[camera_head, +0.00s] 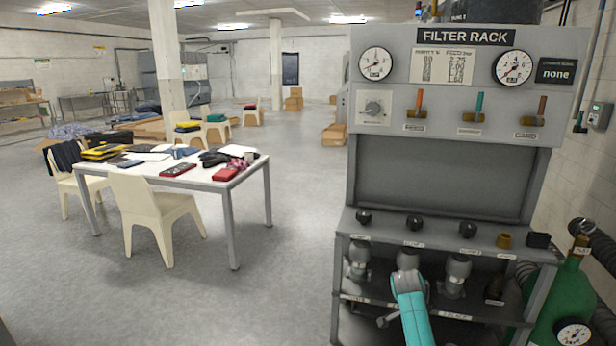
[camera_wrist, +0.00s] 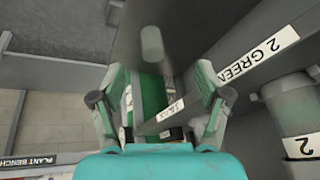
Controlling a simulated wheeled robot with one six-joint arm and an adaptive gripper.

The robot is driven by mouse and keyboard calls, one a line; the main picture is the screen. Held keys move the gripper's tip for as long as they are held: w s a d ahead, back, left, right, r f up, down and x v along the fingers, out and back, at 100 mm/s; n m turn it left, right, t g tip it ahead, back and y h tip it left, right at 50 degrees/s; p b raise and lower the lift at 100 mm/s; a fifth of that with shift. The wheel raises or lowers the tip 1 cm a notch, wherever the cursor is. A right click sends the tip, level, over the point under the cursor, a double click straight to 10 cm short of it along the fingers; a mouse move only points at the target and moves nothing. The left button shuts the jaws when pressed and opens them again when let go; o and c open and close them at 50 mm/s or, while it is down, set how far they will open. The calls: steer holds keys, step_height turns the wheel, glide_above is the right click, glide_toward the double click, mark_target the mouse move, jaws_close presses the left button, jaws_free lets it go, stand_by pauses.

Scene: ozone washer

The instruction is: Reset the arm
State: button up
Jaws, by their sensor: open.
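My gripper (camera_wrist: 160,85) is open, with its two grey fingers apart in the wrist view and nothing clearly held between them. A small grey rounded peg (camera_wrist: 152,42) and a green strip (camera_wrist: 152,92) show beyond the gap between the fingers; I cannot tell whether anything touches them. In the head view my teal arm reaches up to the lower shelf of the filter rack (camera_head: 440,185). The fingers are not clearly visible there. A grey canister (camera_head: 458,270) stands right of the arm, another (camera_head: 359,258) left of it.
The rack's shelf edge carries a "2 GREEN" label (camera_wrist: 258,58), close to the right finger. A canister marked 2 (camera_wrist: 298,130) is at the right. A green cylinder (camera_head: 565,300) stands right of the rack. A cluttered white table (camera_head: 215,180) is at left, with open floor between.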

steer(key=s+a+f+n+t+y, duration=0.1)
steer(key=s+a+f+n+t, duration=0.1)
steer(key=s+f, duration=0.6)
steer(key=s+a+f+n+t, duration=0.1)
steer(key=s+a+f+n, duration=0.2)
steer(key=s+f, duration=0.5)
steer(key=s+a+f+n+t+y, duration=0.1)
steer(key=s+a+f+n+t, duration=0.15)
steer(key=s, duration=0.55)
steer(key=s+a+f+n+t, duration=0.15)
steer(key=s+f, duration=0.25)
steer(key=s, duration=0.5)
steer(key=s+a+r+n+t+y, duration=0.1)
steer(key=s+a+r+n, duration=0.2)
steer(key=s, duration=0.8)
steer(key=s+a+r+n+t, duration=0.1)
steer(key=s+r+t, duration=0.1)
steer(key=s+r, duration=0.8)
steer(key=s+a+r+n+t+y, duration=0.1)
steer(key=s+r+n+t, duration=0.1)
steer(key=s+r, duration=0.8)
step_height(320, 180, up, 8)
steer(key=shift+s+n, duration=0.3)
steer(key=shift+s, duration=0.1)
